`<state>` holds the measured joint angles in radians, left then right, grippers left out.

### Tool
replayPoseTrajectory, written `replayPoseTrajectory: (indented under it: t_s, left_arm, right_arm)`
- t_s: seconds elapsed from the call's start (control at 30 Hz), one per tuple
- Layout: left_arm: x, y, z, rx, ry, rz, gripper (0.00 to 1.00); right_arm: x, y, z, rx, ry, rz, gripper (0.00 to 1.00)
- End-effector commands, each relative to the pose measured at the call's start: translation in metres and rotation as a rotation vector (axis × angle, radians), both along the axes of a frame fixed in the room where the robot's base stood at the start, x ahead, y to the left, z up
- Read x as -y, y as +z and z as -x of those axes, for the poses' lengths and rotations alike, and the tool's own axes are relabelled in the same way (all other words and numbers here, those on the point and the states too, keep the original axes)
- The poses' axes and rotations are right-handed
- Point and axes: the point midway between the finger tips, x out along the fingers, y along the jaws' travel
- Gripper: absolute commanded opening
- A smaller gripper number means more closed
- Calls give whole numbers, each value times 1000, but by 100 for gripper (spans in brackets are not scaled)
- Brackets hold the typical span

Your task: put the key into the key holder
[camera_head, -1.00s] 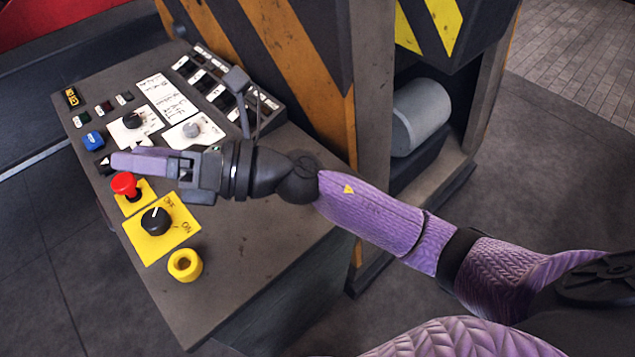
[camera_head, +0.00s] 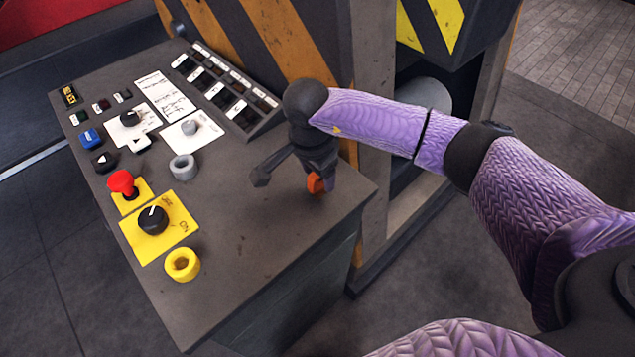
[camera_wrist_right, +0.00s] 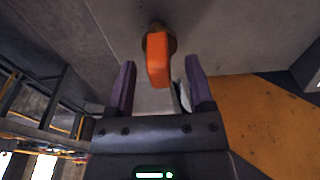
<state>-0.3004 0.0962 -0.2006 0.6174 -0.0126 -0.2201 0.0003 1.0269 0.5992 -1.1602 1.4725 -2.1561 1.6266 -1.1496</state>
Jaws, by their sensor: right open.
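The orange key (camera_head: 316,184) is at the right side of the grey console, partly hidden by my right gripper (camera_head: 320,158). In the right wrist view, its orange head (camera_wrist_right: 158,65) stands out from a round brownish base on a grey surface. My right gripper points down at it, with two purple fingers apart, one on each side of the head, and does not close on it. A grey ring (camera_head: 183,167) and a yellow ring (camera_head: 182,264) stand on the console. I cannot tell which is the key holder. My left gripper is not in view.
The console (camera_head: 235,270) carries a red button (camera_head: 122,183), a black knob on a yellow plate (camera_head: 153,220) and a blue button (camera_head: 89,137). A bank of switches (camera_head: 225,85) lies along its back. A striped machine frame (camera_head: 290,45) rises behind.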

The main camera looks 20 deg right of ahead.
Motion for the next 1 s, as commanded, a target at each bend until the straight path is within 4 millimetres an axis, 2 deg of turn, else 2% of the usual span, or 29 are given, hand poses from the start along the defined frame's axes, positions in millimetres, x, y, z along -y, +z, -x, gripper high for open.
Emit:
replayPoseTrajectory:
  t_s: [0.2, 0.27, 0.53, 0.9, 1.0]
  left_arm:
    - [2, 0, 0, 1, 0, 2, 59]
    - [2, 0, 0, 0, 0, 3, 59]
    - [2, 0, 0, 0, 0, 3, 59]
    - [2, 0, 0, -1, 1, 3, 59]
    - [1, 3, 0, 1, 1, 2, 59]
  right_arm:
    - [0, -2, 0, 1, 0, 0, 68]
    - [0, -2, 0, 1, 0, -1, 57]
    - [0, -2, 0, 1, 0, -1, 0]
    - [0, -1, 0, 2, 0, -2, 0]
    - [0, 13, -1, 5, 1, -2, 0]
